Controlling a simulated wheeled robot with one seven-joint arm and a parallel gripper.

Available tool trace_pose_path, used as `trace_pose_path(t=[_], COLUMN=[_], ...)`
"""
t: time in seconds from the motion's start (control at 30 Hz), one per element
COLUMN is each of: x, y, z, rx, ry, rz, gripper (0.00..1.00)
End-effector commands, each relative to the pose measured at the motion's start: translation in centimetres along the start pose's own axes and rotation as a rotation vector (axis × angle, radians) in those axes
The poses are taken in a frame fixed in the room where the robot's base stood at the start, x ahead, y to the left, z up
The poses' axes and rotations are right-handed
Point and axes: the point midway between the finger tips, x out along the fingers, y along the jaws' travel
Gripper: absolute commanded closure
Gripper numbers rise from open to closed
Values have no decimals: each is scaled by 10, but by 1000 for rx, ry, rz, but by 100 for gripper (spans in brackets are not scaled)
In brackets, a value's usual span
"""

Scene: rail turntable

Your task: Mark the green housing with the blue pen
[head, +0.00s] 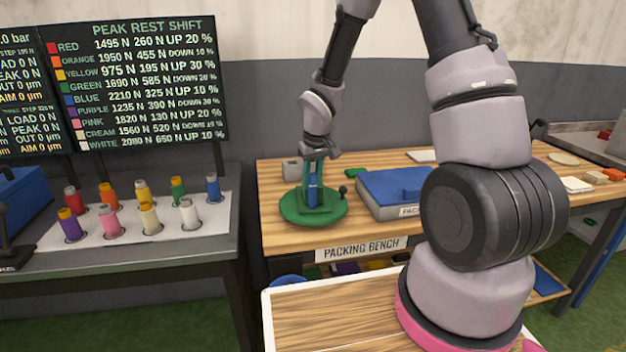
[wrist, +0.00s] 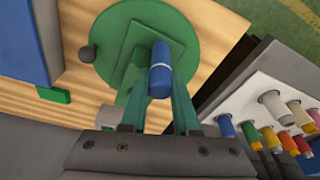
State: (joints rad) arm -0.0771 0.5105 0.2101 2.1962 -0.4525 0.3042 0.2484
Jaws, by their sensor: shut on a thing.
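In the wrist view the pen (wrist: 160,70) sits between the two teal fingers of my gripper (wrist: 172,90). The pen is over a round green turntable (head: 292,214) on the bench. A green block-like body, which looks like the green housing (wrist: 138,45), stands on the disc right beside the pen.
A black knob (head: 343,189) rises at the turntable's edge. A blue-topped case (head: 395,190) stands to its right, with a small green block (head: 356,172) behind. A grey box (head: 292,170) stands behind left. A white rack (head: 110,240) of coloured cylinders, one blue, is left.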

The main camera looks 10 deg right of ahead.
Motion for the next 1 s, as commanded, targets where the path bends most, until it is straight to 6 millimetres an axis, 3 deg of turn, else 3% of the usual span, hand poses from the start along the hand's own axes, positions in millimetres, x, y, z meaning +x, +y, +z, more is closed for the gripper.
trace_pose_path(t=[0.23,1.0], x=[-5,-65], y=[0,1], z=[-2,-14], rx=[0,2], ry=[2,3], rz=[0,1], gripper=[100,100])
